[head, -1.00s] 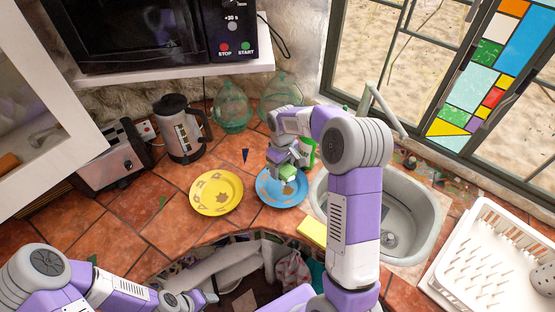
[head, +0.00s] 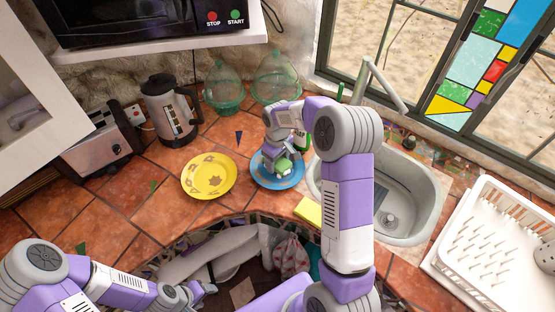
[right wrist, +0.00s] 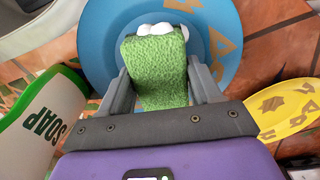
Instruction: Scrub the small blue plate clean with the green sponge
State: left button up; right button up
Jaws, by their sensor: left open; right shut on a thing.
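The small blue plate (head: 263,181) lies on the tiled counter, left of the sink. My right gripper (head: 279,160) is over it, shut on the green sponge (head: 284,165). In the right wrist view the sponge (right wrist: 157,72) is between the fingers (right wrist: 160,90), in front of the blue plate (right wrist: 108,48). White rounded blobs (right wrist: 180,7) show at the sponge's far end. Tan marks (right wrist: 226,42) show on the plate. Whether the sponge touches the plate is hard to tell. My left gripper (head: 205,288) is open and empty, low at the counter's front edge.
A yellow plate (head: 208,178) lies just left of the blue one. A green-white soap bottle (right wrist: 35,120) stands close beside my right gripper. A yellow sponge (head: 308,211) lies by the sink (head: 424,200). A white dish rack (head: 490,250) is at right.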

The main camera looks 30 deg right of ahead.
jog(key=shift+f+b, duration=0.5)
jog(key=shift+f, duration=0.2)
dwell(0.5)
jog(key=shift+w+d+r+p, duration=0.1)
jog(key=shift+d+p, duration=0.1)
jog(key=shift+d, duration=0.35)
jog(key=shift+w+d+r+p, duration=0.1)
jog(key=shift+d+p, duration=0.05)
jog(key=shift+d, duration=0.4)
jog(key=shift+s+a+f+b, duration=0.15)
jog(key=shift+s+a+b, duration=0.05)
jog(key=shift+a, duration=0.65)
jog(key=shift+s+a+f+b, duration=0.1)
jog(key=shift+s+a+b, duration=0.1)
jog(key=shift+a, duration=0.65)
jog(key=shift+d, duration=0.1)
